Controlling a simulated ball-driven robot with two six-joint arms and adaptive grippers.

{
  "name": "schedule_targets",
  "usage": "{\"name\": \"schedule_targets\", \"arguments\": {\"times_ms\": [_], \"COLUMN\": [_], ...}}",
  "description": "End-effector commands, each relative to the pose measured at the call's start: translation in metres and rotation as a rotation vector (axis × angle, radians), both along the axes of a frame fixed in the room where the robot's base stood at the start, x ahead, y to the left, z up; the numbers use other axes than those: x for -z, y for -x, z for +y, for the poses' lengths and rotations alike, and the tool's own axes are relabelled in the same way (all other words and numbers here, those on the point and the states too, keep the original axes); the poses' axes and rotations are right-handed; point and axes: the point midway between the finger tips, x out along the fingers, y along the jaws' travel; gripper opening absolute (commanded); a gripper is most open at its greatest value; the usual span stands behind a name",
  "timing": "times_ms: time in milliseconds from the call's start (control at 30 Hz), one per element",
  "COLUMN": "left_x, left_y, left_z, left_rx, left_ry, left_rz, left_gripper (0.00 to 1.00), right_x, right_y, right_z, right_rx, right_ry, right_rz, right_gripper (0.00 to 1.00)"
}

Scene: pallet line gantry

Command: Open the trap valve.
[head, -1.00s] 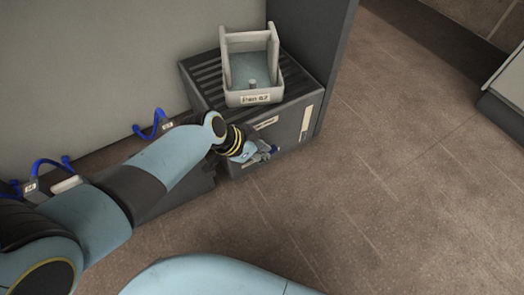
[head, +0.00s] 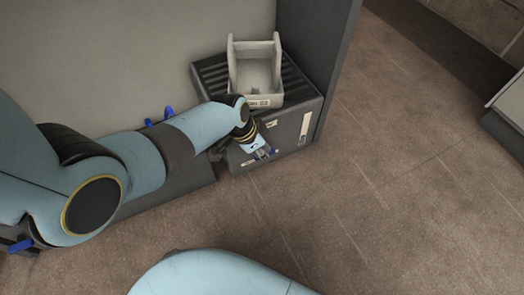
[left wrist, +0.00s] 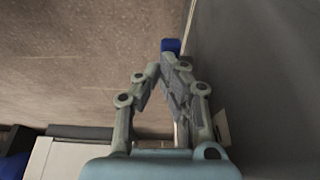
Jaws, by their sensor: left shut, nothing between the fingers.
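A small blue part (left wrist: 171,46), which looks like the valve handle, shows just past my left gripper's fingertips in the left wrist view. In the head view a bit of blue (head: 274,151) shows at the fingertips, in front of the dark cabinet (head: 303,125). My left gripper (head: 265,155) is shut and empty at the cabinet's front; it also shows in the left wrist view (left wrist: 161,72). I cannot tell whether it touches the blue part. A grey open box (head: 264,101) with a drain label sits on the cabinet; its inside looks grey. My right gripper is out of view.
A tall dark panel (head: 318,50) stands at the cabinet's right. A blue loop (head: 169,113) shows along the wall behind my left arm. The brown tiled floor (head: 400,190) to the right is clear. A grey unit (head: 508,112) stands at the far right edge.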

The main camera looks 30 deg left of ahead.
Motion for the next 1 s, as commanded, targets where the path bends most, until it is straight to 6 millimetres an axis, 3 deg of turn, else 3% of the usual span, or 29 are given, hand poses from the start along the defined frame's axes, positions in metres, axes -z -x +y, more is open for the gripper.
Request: {"name": "schedule_targets", "arguments": {"times_ms": [333,1000], "left_x": [-0.006,-0.001], "left_y": [-0.011,-0.019], "left_z": [-0.006,-0.013], "left_rx": [0.002,0.000], "left_ry": [-0.143,-0.139], "left_rz": [0.182,0.178], "left_gripper": [0.00,0.00], "right_x": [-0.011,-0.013], "right_y": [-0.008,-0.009], "right_z": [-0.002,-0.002], "right_rx": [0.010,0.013], "right_ry": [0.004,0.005], "right_rz": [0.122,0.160], "right_gripper": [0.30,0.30]}}
